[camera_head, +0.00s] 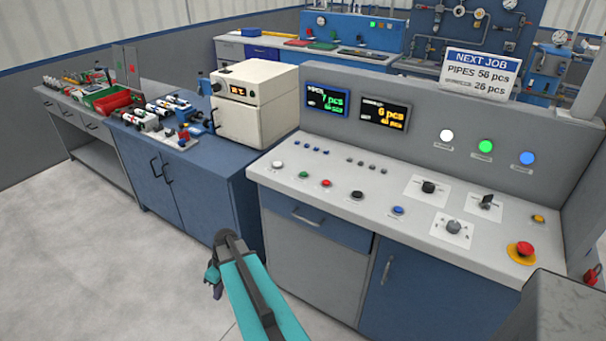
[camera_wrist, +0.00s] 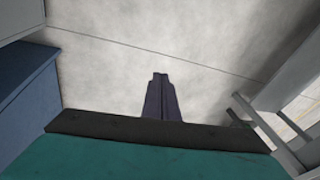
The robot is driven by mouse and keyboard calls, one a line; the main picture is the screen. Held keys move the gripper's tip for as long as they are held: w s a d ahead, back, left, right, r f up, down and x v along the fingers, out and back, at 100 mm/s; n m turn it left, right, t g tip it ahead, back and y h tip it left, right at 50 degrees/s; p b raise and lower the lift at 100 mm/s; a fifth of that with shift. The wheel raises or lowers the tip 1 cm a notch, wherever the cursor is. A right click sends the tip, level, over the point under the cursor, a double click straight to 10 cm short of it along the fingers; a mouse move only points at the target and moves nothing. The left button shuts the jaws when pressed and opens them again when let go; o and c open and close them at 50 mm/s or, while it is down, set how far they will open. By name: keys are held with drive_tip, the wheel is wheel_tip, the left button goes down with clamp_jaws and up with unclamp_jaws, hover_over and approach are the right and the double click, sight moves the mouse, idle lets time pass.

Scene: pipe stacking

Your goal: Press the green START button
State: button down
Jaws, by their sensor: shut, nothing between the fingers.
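A small green button (camera_head: 303,175) sits on the sloped grey control panel (camera_head: 400,255), between a white button (camera_head: 278,165) and a red button (camera_head: 326,183). Its label is too small to read. A larger round green light (camera_head: 485,146) is on the upright back panel. My gripper (camera_head: 212,280) is low in front of the cabinets, below and left of the green button and well apart from it. In the wrist view my gripper (camera_wrist: 160,78) is shut and empty, over bare floor. The green button does not show in the wrist view.
A red emergency knob (camera_head: 522,250) is at the panel's right end, with dark rotary knobs (camera_head: 428,187) nearer the middle. A cream oven-like box (camera_head: 255,104) stands left of the console. The floor (camera_head: 110,270) at left is clear.

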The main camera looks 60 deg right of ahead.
drive_tip(key=d+r+t+h+p, duration=0.1)
drive_tip(key=d+r+t, duration=0.1)
drive_tip(key=d+r, duration=0.7)
drive_tip(key=s+d+r+n+t+h+p, duration=0.1)
drive_tip(key=d+r+t, duration=0.1)
drive_tip(key=d+r, duration=0.7)
drive_tip(key=d+r+n+t+h+p, duration=0.1)
drive_tip(key=d+r, duration=0.9)
drive_tip(key=d, duration=0.7)
drive_tip(key=shift+s+t+h, duration=0.15)
drive_tip(key=shift+t+h, duration=0.25)
wheel_tip(320, 180, up, 11)
drive_tip(key=n+t+h, duration=0.1)
drive_tip(key=h, duration=0.1)
hover_over(306, 175)
drive_tip(key=shift+p, duration=0.4)
drive_tip(key=shift+f, duration=3.25)
drive_tip(key=shift+f+b, duration=1.15)
drive_tip(key=shift+b, duration=0.2)
